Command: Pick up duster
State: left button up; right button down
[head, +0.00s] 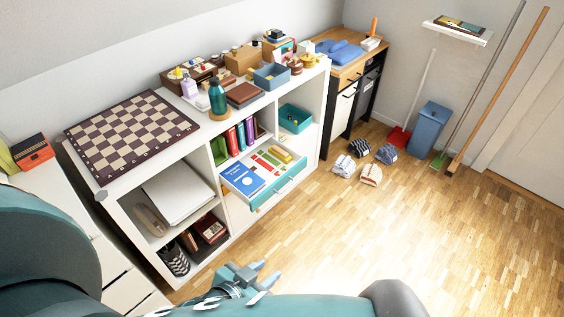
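I cannot tell for certain which thing is the duster. A small item with an upright orange handle (374,27) and a pale base stands at the back of the wooden-topped cabinet (352,70), beside folded blue cloth (341,52). My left gripper (269,272) is at the bottom centre, in front of the white shelf unit and low in the picture. Its two fingers look apart with nothing between them. It is far from the cabinet. My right gripper does not show.
The white shelf unit (150,168) holds a chessboard (130,132), bottles and boxes. Its drawer (283,187) stands open with books inside. Caps (371,174) lie on the floor near a blue bin (428,127), red dustpan (398,138) and leaning broom (500,90). The right floor is clear.

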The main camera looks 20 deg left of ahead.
aim_at(281, 154)
jog(key=u, duration=3.7)
jog(key=k+z, duration=0.15)
jog(key=z, duration=2.8)
jog(key=i+l+u, duration=0.2)
jog(key=i+l, duration=0.25)
